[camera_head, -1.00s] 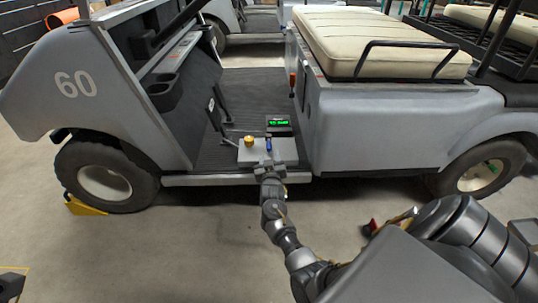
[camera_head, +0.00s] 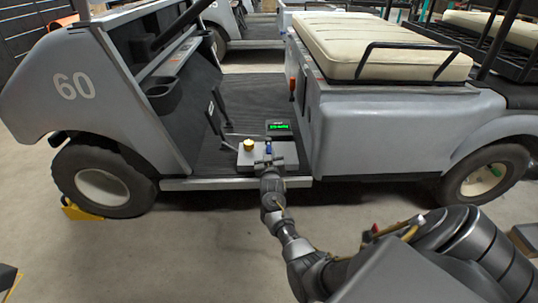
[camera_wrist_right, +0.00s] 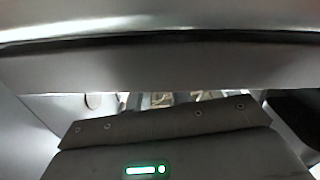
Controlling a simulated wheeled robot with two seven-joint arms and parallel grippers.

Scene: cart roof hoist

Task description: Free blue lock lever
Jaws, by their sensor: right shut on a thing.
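The blue lock lever (camera_head: 268,149) is a small blue piece on a light grey box (camera_head: 289,153) on the cart's floor, near the side sill. My right gripper (camera_head: 268,160) reaches the box from the front and is shut at the blue lever; its fingers hide the lever's lower part. A yellow knob (camera_head: 249,145) stands on the box just left of the lever. The right wrist view shows grey surfaces and a green light close up, and I cannot make out the lever there. My left gripper is not in view.
The grey cart body (camera_head: 380,120) and cream seat (camera_head: 380,35) rise on the right. A yellow wheel chock (camera_head: 80,212) is at the left wheel. The floor in front is mostly clear.

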